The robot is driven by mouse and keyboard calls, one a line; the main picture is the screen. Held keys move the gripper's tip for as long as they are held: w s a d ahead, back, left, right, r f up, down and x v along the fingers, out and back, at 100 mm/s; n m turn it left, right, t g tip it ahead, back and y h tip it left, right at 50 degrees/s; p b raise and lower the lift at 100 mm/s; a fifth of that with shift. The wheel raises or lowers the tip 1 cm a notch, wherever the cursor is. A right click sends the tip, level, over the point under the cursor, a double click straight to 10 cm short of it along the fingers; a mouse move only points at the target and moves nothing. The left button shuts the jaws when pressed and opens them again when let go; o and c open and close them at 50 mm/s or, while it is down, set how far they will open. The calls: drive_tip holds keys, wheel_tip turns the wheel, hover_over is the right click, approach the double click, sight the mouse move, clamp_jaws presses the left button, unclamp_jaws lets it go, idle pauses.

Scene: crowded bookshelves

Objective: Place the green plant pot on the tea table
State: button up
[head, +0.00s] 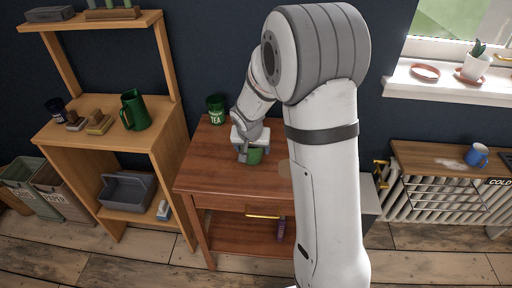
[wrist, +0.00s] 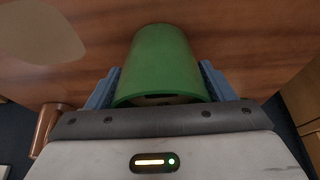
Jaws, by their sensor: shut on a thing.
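The green plant pot (wrist: 162,62) is held between the two blue fingers of my gripper (wrist: 160,85) in the wrist view. In the head view the pot (head: 255,156) shows just below my gripper (head: 243,155), over the top of the reddish-brown tea table (head: 220,165). The wooden table surface (wrist: 85,75) fills most of the background in the wrist view. I cannot tell whether the pot touches the table top. My arm hides the right part of the table in the head view.
A green tea tin (head: 216,109) stands at the table's back edge. A wooden shelf (head: 75,133) to the left holds a green jug (head: 134,110) and brushes. A radiator shelf with a blue mug (head: 477,155) is at right. The table's front left is clear.

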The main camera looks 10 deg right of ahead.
drive_tip(key=shift+f, duration=0.15)
drive_tip(key=o, duration=1.3)
